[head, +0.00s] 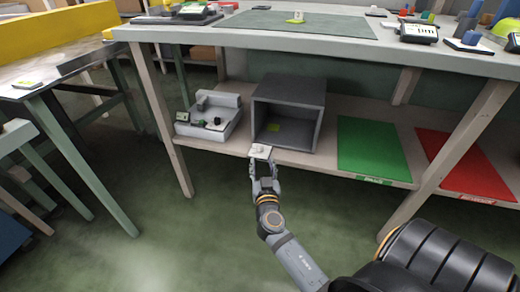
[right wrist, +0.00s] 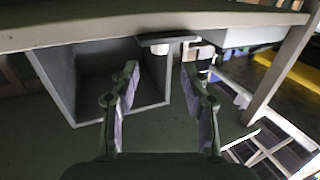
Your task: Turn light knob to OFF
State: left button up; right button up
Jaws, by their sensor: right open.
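A small pale plate (head: 260,151) with a light knob on it sits at the front edge of the lower shelf, before the open grey box (head: 318,108). In the right wrist view the plate (right wrist: 178,39) is seen edge-on, with a whitish knob (right wrist: 160,49) standing out from it. My right gripper (head: 262,164) is open just in front of the plate. In its wrist view, the knob appears between and slightly beyond the two fingertips (right wrist: 160,67); contact is not visible. The knob's setting cannot be read. My left gripper is not in view.
A grey device (head: 222,124) stands left of the box. A green mat (head: 368,148) and a red mat (head: 462,163) lie to the right on the shelf. The tabletop edge (head: 300,42) overhangs above. The floor (head: 150,245) in front is clear.

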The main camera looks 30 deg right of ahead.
aim_at(261, 150)
jog(key=x, duration=0.9)
jog(key=shift+w+d+b, duration=0.1)
jog(key=shift+w+b, duration=0.1)
jog(key=shift+b, duration=0.15)
jog(key=shift+c, duration=0.2)
jog(key=shift+f, duration=0.1)
grip_shut()
jog(key=shift+y, duration=0.3)
